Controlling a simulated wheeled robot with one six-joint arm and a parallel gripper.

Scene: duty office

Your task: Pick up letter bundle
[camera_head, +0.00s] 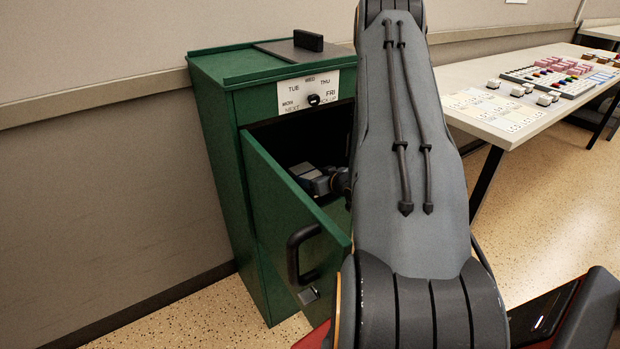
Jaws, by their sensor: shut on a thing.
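The green collection box (217,165) stands against the wall with its front door (290,215) swung open. My gripper (305,174) reaches into the dark opening behind the door, and only a grey part of it shows. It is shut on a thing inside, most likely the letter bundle. The letter bundle itself cannot be made out; the door, the gripper and my arm hide most of the compartment. My arm covers the right side of the box.
The open door with its black handle (301,252) stands close to the left of my arm. A day dial plate (308,92) is above the opening. A long table (540,113) with cards, stamps and trays stands at the right. The speckled floor (530,205) below it is mostly clear.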

